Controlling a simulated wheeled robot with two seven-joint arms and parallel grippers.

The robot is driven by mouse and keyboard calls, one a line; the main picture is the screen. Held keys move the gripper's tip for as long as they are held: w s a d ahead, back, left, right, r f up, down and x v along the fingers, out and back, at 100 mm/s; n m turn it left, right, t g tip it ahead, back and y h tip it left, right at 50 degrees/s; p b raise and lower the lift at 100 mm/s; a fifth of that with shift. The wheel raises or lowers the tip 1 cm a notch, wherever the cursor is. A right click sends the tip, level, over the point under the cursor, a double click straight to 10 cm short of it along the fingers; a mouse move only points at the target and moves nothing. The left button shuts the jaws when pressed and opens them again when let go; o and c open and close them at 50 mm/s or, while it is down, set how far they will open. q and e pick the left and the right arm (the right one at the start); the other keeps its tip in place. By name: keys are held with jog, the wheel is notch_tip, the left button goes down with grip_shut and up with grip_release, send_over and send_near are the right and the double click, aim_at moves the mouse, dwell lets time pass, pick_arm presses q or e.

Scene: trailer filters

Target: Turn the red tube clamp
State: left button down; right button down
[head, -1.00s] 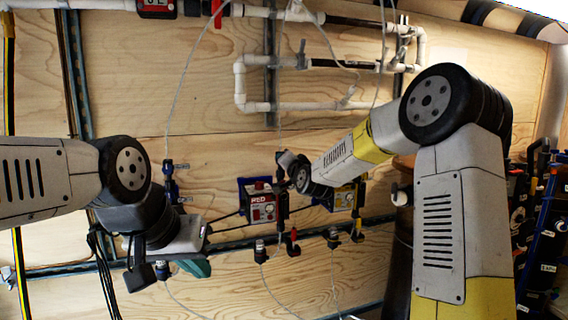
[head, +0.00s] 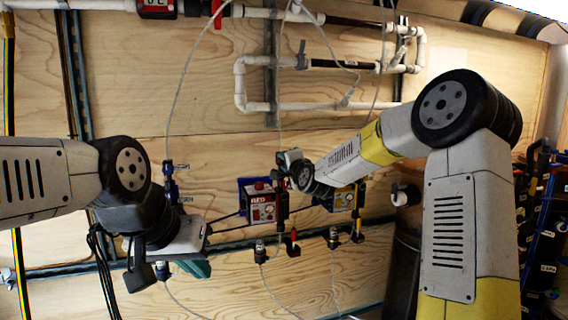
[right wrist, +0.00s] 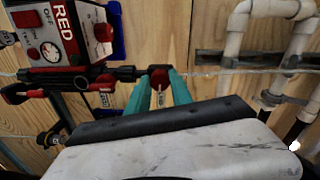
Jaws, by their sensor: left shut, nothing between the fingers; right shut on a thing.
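The red tube clamp (right wrist: 159,77) is in the right wrist view, on the tube line beside the box labelled RED (right wrist: 52,32). My right gripper (right wrist: 161,92) has its teal fingers closed on the clamp, one on each side. In the head view the right gripper (head: 284,158) is at the top right of the RED box (head: 262,206), and my own wrist hides the clamp and fingers. My left gripper (head: 197,268) is at lower left in the head view, its teal fingers shut and empty, away from the clamp and partly hidden by its wrist.
A second box with a yellow front (head: 344,200) hangs right of the RED box. A red-handled valve (head: 293,243) sits below. White pipes (head: 240,88) run above on the plywood wall. Thin clear tubes cross the wall. Shelves (head: 540,220) stand at far right.

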jog(key=shift+f, duration=0.1)
jog(key=c, duration=1.1)
grip_release()
jog(key=shift+c, duration=0.2)
jog(key=v, duration=0.8)
jog(key=shift+w, duration=0.1)
